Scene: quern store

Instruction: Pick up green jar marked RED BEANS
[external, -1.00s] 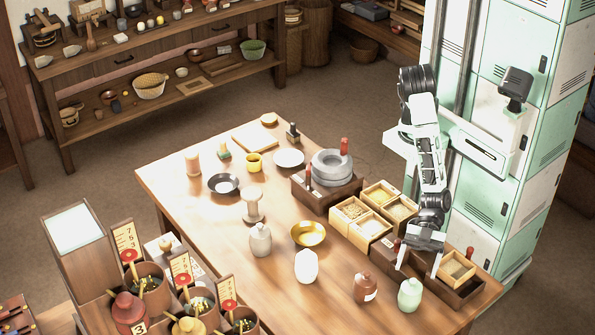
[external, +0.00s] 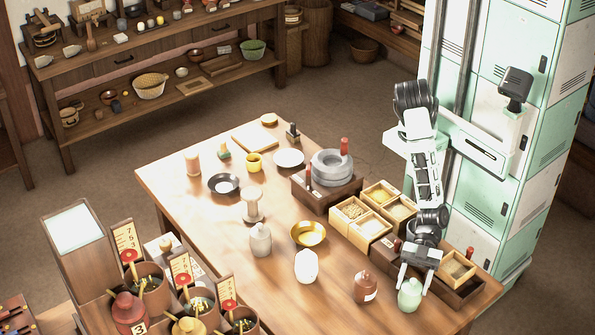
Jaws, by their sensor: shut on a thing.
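The pale green jar (external: 408,300) stands upright at the front right of the wooden table. No marking on it can be read from here. My gripper (external: 414,288) reaches down from above, with one finger on each side of the jar's upper part. It is shut on the jar. The jar appears to be still on the table, and I cannot see any gap under it.
A brown jar with a pale label (external: 366,287) stands close to the left. A white jar (external: 306,266) is farther left. A dark tray with small wooden boxes (external: 458,267) lies just behind and right of my gripper. The table's front edge is near.

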